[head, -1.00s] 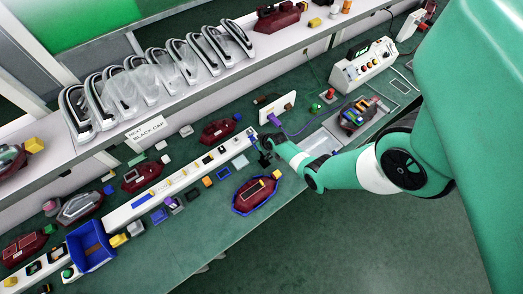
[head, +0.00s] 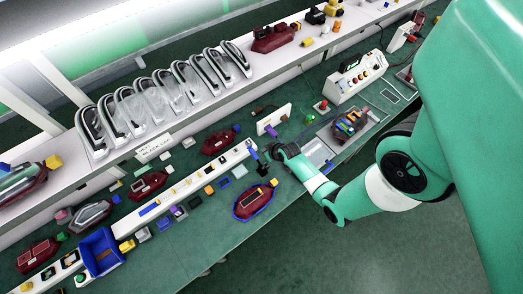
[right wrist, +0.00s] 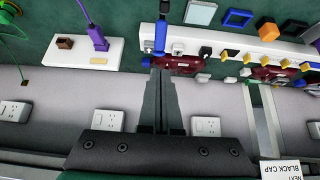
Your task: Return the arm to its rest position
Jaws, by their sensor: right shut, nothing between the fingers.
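My right arm comes in from the right in the head view. Its gripper (head: 264,167) hangs over the workbench near the end of the long white strip (head: 190,186). In the right wrist view the two dark fingers (right wrist: 160,72) lie together with nothing between them. A blue and black tool (right wrist: 160,32) shows just beyond the fingertips; I cannot tell the gap between them. My left gripper is not in view.
A red lamp in a blue frame (head: 254,203) lies near the bench's front edge. A white panel with a purple tool (head: 272,119), a tray of parts (head: 350,126) and a control box (head: 357,78) are behind and right. A blue bin (head: 100,252) stands at left. Clear lamp covers line the shelf.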

